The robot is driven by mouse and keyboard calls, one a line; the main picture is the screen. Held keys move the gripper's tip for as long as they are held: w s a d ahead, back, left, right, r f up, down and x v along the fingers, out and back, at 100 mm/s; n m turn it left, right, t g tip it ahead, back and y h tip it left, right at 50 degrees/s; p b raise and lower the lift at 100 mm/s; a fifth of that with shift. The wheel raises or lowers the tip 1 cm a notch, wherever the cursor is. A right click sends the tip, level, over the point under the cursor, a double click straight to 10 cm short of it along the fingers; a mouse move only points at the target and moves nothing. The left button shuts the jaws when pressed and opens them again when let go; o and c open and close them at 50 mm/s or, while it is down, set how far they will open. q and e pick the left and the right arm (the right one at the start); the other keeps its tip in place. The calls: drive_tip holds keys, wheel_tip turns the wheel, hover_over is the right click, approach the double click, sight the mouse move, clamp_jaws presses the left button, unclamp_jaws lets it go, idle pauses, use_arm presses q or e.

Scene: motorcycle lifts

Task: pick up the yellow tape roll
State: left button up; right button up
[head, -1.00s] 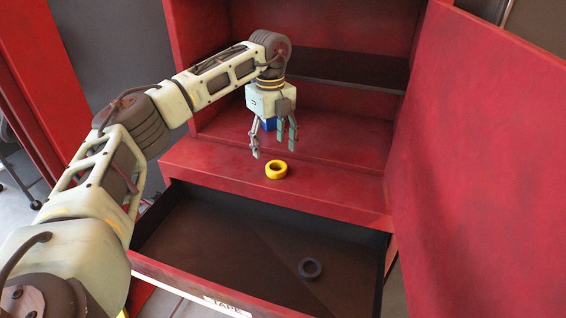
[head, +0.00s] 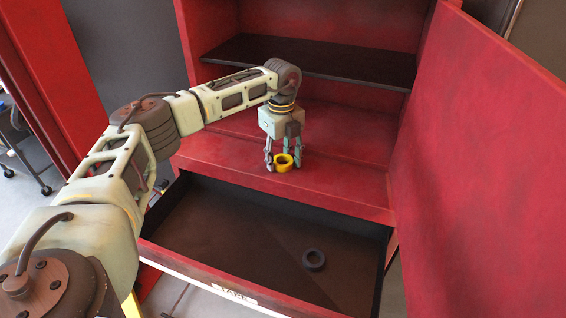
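The yellow tape roll (head: 284,163) lies flat on the red ledge (head: 335,184) of the cabinet, above the open drawer. My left gripper (head: 283,161) points down at the roll, with its fingers low on either side of it. The fingers look open, and I see no clear grip on the roll. The roll appears to rest on the ledge. My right gripper is not in view.
A dark shelf (head: 310,62) is above and behind my gripper. A large red door panel (head: 485,160) closes off the right side. A red upright stands at the left.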

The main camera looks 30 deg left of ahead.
use_arm(q)
drive_tip(key=c, duration=0.7)
drive_tip(key=shift+r, duration=0.1)
